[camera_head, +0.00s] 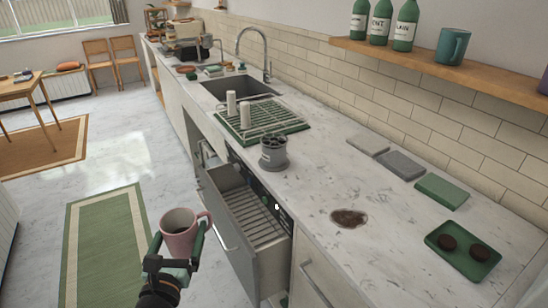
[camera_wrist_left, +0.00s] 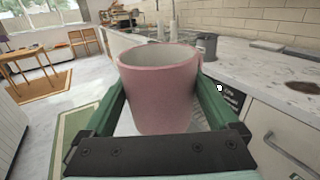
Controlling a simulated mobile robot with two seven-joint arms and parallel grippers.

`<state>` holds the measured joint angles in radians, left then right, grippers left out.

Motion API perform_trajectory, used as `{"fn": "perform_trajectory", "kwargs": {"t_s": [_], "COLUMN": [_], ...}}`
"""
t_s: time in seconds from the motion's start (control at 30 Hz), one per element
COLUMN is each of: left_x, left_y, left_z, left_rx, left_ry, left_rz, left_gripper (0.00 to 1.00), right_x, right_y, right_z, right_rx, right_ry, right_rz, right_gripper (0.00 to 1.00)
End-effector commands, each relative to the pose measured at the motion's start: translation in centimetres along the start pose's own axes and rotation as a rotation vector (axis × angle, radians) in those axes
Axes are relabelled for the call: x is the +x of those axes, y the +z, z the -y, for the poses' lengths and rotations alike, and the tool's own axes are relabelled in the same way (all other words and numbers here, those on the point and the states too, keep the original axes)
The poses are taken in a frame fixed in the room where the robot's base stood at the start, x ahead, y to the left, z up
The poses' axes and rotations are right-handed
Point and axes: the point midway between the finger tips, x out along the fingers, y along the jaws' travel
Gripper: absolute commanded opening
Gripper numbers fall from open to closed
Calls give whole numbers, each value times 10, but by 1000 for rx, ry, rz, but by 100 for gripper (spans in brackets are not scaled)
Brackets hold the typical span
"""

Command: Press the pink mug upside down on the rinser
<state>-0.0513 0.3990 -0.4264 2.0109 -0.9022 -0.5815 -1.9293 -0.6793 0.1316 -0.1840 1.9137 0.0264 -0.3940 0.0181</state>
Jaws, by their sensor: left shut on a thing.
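The mug (camera_wrist_left: 158,92) also fills the middle of the left wrist view, between the green fingers of the left gripper (camera_wrist_left: 162,100). The gripper is shut on the mug and holds it in the air in front of the counter, left of the open drawer. A green grid rack (camera_head: 290,119) with two white upright pieces lies on the counter beside the sink. My right gripper is out of view.
An open slatted drawer (camera_head: 255,222) juts out from the counter. A brown spill (camera_head: 348,218) lies farther right, near a green tray (camera_head: 463,252) with two dark discs. The sink (camera_head: 240,88) is behind the rack.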

Motion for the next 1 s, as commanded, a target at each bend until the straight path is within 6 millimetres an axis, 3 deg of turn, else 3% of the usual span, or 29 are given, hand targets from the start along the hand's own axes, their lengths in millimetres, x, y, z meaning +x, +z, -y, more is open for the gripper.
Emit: {"fn": "perform_trajectory", "kwargs": {"t_s": [0.4, 0.7, 1.0], "left_x": [8, 8, 8], "left_y": [3, 2, 1], "left_z": [0, 0, 0], "left_rx": [17, 464, 527], "left_ry": [0, 0, 1], "left_rz": [2, 5, 3], "left_gripper": [16, 16, 16], "right_x": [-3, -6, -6], "right_y": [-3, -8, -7], "right_z": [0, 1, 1], "right_rx": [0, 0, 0], "right_ry": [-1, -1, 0], "right_rz": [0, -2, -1], "right_gripper": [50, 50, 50]}}
